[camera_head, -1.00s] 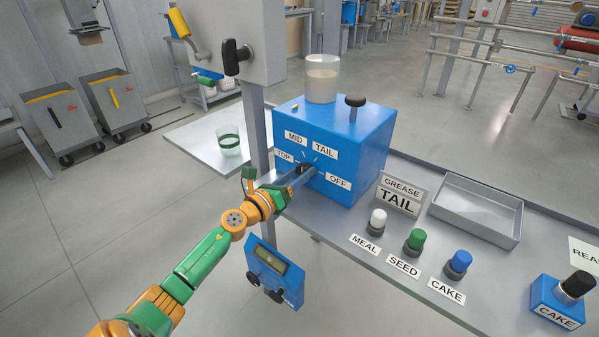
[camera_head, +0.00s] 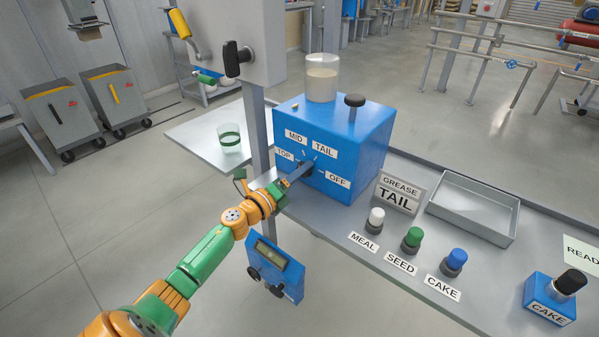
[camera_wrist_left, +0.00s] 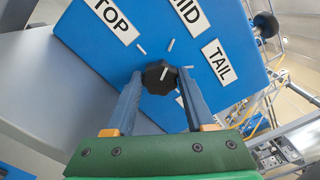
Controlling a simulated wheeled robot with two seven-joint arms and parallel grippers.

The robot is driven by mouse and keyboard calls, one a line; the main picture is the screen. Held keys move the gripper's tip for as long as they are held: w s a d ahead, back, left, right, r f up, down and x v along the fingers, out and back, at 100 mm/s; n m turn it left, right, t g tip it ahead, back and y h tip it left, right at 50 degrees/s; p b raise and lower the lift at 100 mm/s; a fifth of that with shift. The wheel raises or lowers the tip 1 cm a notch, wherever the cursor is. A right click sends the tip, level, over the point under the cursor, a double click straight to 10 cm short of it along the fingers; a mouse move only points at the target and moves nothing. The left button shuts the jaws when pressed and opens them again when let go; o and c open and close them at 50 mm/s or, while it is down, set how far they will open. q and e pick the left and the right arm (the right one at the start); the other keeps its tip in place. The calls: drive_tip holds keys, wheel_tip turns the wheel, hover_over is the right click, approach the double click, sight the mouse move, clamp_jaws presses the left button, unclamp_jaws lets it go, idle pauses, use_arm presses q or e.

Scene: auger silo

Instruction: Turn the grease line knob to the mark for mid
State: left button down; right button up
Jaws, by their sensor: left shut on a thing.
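The grease line knob (camera_wrist_left: 160,77) is black, on the front of the blue box (camera_head: 355,140). My left gripper (camera_wrist_left: 160,73) is shut on it, one finger on each side. In the head view the left gripper (camera_head: 303,170) covers much of the knob. White ticks surround the knob, with labels TOP (camera_wrist_left: 112,18), MID (camera_wrist_left: 190,12) and TAIL (camera_wrist_left: 219,61); OFF (camera_head: 338,180) shows in the head view. The knob's white line points up and right in the wrist view, between the MID and TAIL ticks and seemingly nearer MID. My right gripper is out of view.
A sign (camera_head: 400,192) reads GREASE TAIL. White, green and blue buttons (camera_head: 411,240), an empty grey tray (camera_head: 472,212) and a CAKE box (camera_head: 549,296) sit on the bench. A grey post (camera_head: 257,130) stands left of the blue box. A blue display unit (camera_head: 275,268) hangs below the bench.

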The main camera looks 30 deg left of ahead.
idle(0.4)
use_arm(q)
drive_tip(key=shift+c, duration=1.3)
unclamp_jaws()
drive_tip(key=s, duration=0.7)
drive_tip(key=shift+a, duration=0.35)
